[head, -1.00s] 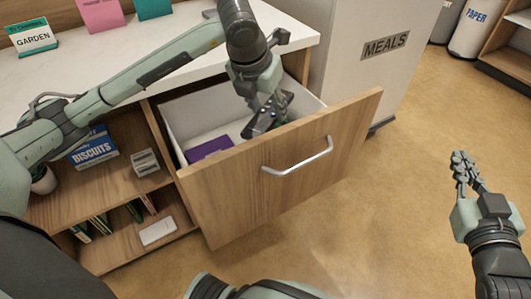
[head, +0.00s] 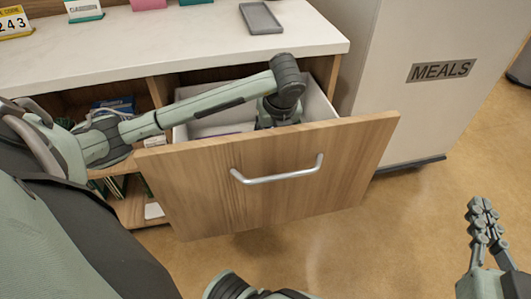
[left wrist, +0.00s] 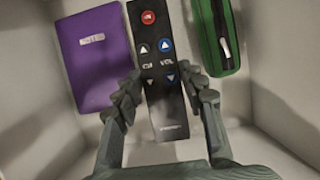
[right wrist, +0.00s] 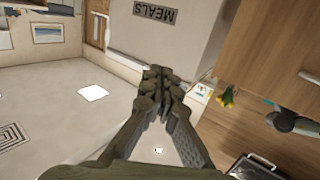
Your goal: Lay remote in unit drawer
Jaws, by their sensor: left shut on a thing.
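The unit drawer (head: 265,190) is pulled open, with a wooden front, a metal bar handle and a pale inside. The remote (left wrist: 158,50) is black with red and blue buttons. In the left wrist view it lies between the fingers of my left gripper (left wrist: 159,92), which is shut on it, inside the drawer. I cannot tell whether the remote touches the drawer floor. In the head view the drawer front hides the remote and the left fingertips. My right gripper (head: 481,215) is shut and empty, out to the right over the floor.
In the drawer a purple notebook (left wrist: 97,55) lies left of the remote and a green case (left wrist: 214,35) lies right of it. A grey tray (head: 261,18) sits on the white counter (head: 180,45). The MEALS cabinet (head: 440,110) stands to the right.

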